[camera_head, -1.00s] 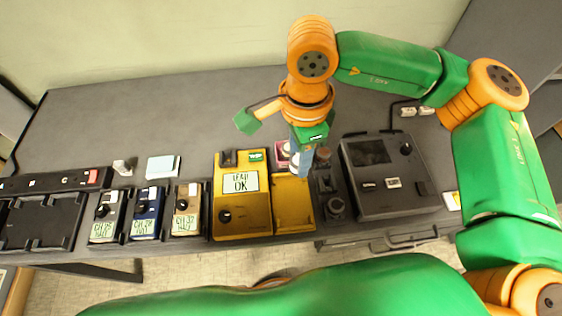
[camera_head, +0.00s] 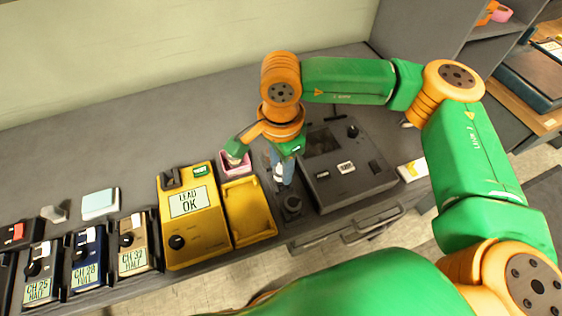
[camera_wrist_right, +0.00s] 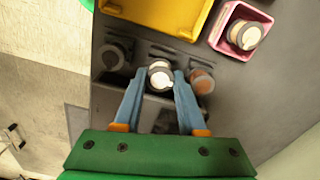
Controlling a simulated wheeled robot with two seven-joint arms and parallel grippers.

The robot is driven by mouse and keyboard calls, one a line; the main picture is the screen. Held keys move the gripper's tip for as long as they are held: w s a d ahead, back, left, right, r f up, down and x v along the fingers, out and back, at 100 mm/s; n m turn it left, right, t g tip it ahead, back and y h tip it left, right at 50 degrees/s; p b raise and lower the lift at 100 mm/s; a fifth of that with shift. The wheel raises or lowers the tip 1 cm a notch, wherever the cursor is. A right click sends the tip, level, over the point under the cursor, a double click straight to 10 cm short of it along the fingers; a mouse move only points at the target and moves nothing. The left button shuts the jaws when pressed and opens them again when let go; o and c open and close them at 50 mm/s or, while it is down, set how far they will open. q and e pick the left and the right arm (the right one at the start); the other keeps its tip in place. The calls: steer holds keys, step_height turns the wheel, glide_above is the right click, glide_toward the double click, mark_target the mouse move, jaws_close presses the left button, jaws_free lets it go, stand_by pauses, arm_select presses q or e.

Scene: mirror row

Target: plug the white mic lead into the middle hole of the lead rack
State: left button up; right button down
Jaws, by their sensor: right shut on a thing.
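My right gripper (camera_head: 281,178) is shut on the white mic lead, whose white round top (camera_wrist_right: 160,77) shows between the blue fingertips in the right wrist view. The gripper points down over the dark lead rack (camera_head: 290,218), just right of the yellow tray. In the wrist view the rack shows a dark round fitting (camera_wrist_right: 112,55) on the left and a brown-topped plug (camera_wrist_right: 202,80) on the right, with the white lead between them. The lead's lower end is hidden, so I cannot tell whether it is in the hole. My left gripper is not in view.
A pink box (camera_head: 235,168) with a white-topped piece inside stands behind the yellow tray (camera_head: 248,210). The yellow tester (camera_head: 190,225) reads "LEAD OK". A dark grey unit (camera_head: 347,170) stands close right of the rack. Labelled packs stand at left.

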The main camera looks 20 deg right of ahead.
stand_by(0.4)
steer(key=shift+b, duration=0.3)
stand_by(0.3)
stand_by(0.3)
steer(key=shift+f+b, duration=1)
steer(key=shift+b, duration=0.35)
steer(key=shift+c, duration=2)
jaws_free()
